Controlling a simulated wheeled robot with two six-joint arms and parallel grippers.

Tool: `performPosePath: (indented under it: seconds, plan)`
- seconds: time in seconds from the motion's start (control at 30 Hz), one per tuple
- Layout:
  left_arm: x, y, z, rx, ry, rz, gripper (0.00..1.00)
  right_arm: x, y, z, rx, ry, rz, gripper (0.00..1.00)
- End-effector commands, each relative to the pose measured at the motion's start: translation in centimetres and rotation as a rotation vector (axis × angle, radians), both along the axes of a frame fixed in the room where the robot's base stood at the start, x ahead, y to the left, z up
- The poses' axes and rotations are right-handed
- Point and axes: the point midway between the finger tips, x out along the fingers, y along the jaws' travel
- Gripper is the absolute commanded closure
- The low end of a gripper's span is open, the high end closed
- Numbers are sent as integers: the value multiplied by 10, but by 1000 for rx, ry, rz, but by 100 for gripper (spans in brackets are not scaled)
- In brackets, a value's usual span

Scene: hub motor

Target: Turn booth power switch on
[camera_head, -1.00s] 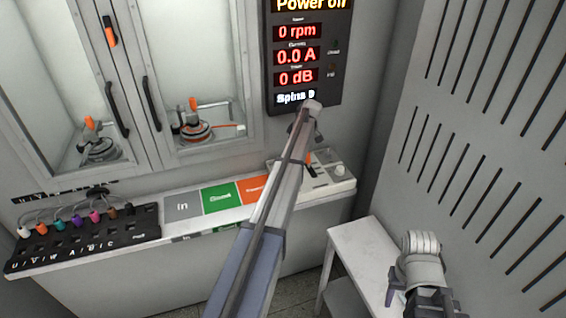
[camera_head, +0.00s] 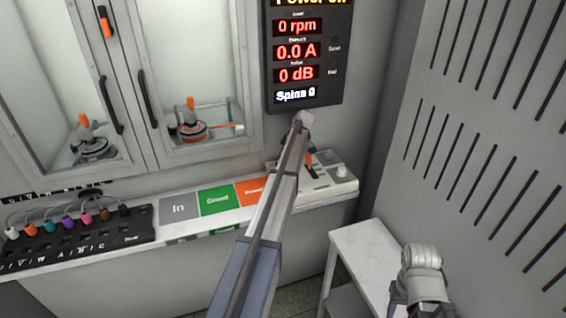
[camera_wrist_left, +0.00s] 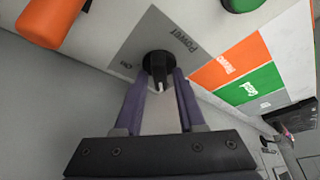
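In the left wrist view, the power switch (camera_wrist_left: 159,64) is a black round knob on a grey plate marked "Power" and "On". My left gripper (camera_wrist_left: 161,76) has its two purple fingers on either side of the knob, very close to it. Whether they press on it, I cannot tell. In the head view, my left arm (camera_head: 277,205) reaches to the control ledge (camera_head: 340,183) and hides the knob. The display (camera_head: 309,55) shows 0 rpm, 0.0 A and 0 dB; its top line is cut off. My right arm's end (camera_head: 421,272) is at the lower right, its fingertips unclear.
An orange lever (camera_head: 309,159) stands beside my left arm's tip on the ledge; a large orange handle (camera_wrist_left: 48,20) is near my left gripper. Grey, green (camera_head: 217,199) and orange labels lie along the ledge. A white side table (camera_head: 358,240) stands right, a black socket strip (camera_head: 75,240) left.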

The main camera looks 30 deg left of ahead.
Motion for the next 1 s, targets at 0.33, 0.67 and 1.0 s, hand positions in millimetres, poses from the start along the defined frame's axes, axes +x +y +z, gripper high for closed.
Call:
performPosePath:
  seconds: [0.33,0.67,1.0]
  plan:
    - [0,0,0,0,0,0,100,0,0,0,0,0,0,50]
    - [0,0,0,0,0,0,100,0,0,0,0,0,0,50]
    - [-2,0,0,0,-1,-85,100,0,0,0,0,0,0,50]
